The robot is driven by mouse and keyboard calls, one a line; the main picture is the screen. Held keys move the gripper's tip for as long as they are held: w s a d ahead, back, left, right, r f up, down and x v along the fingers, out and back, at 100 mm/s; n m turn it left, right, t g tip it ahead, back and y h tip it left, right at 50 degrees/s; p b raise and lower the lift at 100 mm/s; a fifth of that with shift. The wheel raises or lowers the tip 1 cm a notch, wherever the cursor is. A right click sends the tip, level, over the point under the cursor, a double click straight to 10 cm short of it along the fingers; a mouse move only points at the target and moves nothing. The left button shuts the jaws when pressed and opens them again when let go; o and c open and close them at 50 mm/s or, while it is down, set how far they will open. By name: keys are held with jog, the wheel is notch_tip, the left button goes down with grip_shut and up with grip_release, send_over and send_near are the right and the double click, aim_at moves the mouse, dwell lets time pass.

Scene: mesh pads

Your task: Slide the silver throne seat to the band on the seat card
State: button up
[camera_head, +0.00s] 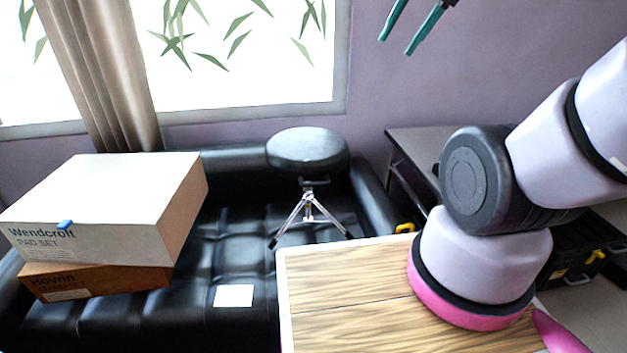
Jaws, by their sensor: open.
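The drum throne (308,152) stands upright on the black couch, with a round dark grey seat on a short post and splayed silver tripod legs. A small white card (233,295) lies flat on the couch, in front of and to the left of the throne; no band can be made out on it, and I cannot tell if it is the seat card. My gripper (396,34) is at the top edge of the view, partly cut off, with two teal fingers apart and nothing between them. It is above and to the right of the throne, clear of it.
A white Wendcroft box (120,190) rests on a brown Hovrin box (100,282) at the left of the couch (190,330). A grey desk (410,145) and black cases (575,262) stand at the right.

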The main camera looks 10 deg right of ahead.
jog(key=w+a+f+m+g+y, duration=0.45)
jog(key=w+f+m, duration=0.35)
jog(key=f, duration=0.4)
jog(key=m+t+y, duration=0.4)
jog(key=m+y, duration=0.4)
jog(key=m, duration=1.3)
send_near(320, 184)
jog(key=s+a+r, duration=0.2)
jog(key=r, duration=0.5)
jog(key=s+a+r, duration=0.2)
jog(key=a+r, duration=0.1)
jog(key=r, duration=0.3)
notch_tip(320, 184, down, 14)
jog(key=w+d+m+t+h, duration=0.25)
jog(key=m+t, duration=0.35)
jog(key=m, duration=0.6)
jog(key=shift+g+h, duration=0.25)
jog(key=shift+h, duration=0.15)
jog(key=x, duration=0.6)
jog(key=a+x, duration=0.1)
jog(key=x, duration=0.3)
jog(key=shift+s+d+r, duration=0.1)
jog(key=shift+s+r, duration=0.2)
jog(key=shift+s, duration=0.1)
grip_shut()
